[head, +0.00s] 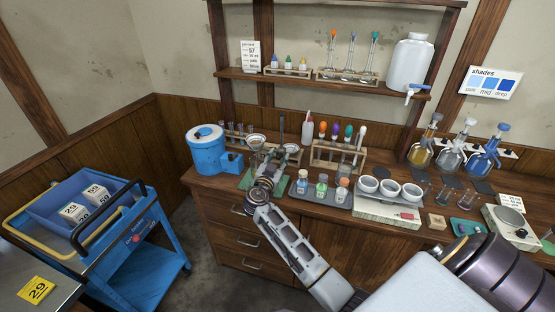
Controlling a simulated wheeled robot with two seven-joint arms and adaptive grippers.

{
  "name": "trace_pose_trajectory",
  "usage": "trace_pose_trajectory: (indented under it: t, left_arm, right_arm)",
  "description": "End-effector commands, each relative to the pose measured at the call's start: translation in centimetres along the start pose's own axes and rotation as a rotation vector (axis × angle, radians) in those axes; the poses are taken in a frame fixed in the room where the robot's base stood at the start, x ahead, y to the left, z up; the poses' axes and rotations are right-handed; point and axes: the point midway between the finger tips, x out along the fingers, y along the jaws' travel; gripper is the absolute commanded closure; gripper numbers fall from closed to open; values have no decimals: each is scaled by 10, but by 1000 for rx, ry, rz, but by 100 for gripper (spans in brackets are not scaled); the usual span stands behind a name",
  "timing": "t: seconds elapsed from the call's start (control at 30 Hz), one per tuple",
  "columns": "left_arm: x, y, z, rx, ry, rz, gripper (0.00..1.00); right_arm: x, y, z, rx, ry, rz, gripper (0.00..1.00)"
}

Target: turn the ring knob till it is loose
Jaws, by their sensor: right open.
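My right arm reaches in from the lower right, and its gripper (267,168) is over the front edge of the bench at the green mat (279,187). Its jaws are open, with nothing visible between them. Just behind the gripper stands a dark upright rod (281,127), with small metal bowl-like pieces (256,141) close by. I cannot make out the ring knob; it is too small or hidden behind the gripper. I cannot tell whether the gripper touches anything. My left gripper is not in view.
A blue tank (205,148) stands left of the gripper. A tray of small bottles (321,196), a rack of coloured-top tubes (322,155) and white bowls (390,187) stand to the right. A blue cart (140,262) is at the left. Open floor lies between cart and bench.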

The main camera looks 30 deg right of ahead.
Motion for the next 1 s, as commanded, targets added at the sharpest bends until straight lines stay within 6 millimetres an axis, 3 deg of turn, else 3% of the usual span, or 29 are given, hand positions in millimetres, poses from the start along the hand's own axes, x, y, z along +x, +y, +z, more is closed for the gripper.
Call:
trace_pose_trajectory:
  t: [0.2, 0.53, 1.0]
  left_arm:
    - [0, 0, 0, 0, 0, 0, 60]
    - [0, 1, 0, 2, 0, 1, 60]
    - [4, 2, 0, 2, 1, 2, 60]
  right_arm:
    - [0, 0, 0, 0, 0, 0, 59]
    - [0, 0, 1, 0, -1, 0, 100]
    - [0, 0, 1, -40, -1, 0, 100]
